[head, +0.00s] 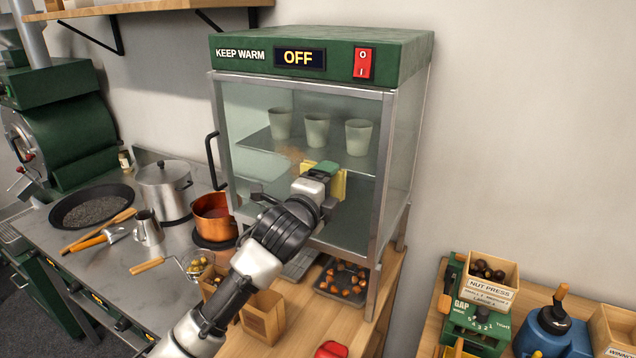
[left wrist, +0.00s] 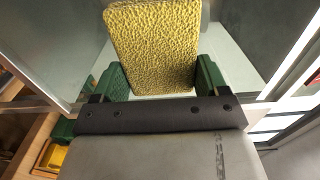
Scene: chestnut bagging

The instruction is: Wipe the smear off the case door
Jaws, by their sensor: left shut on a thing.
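The keep-warm case (head: 310,55) has a green top, an OFF display and a glass door (head: 255,115) in a metal frame. A faint brownish smear (head: 291,153) shows on the door, left of my left gripper (head: 326,176). That gripper is shut on a yellow sponge (head: 339,184) and holds it up at the glass, below the cups. In the left wrist view the rough yellow sponge (left wrist: 153,45) sits between two green finger pads. I cannot tell whether the sponge touches the glass. The smear does not show clearly in the wrist view. My right gripper is out of view.
Several pale cups (head: 317,130) stand on the shelf inside the case. A copper pot (head: 212,216) and a steel pot (head: 165,189) stand left. A nut press (head: 480,315) stands right.

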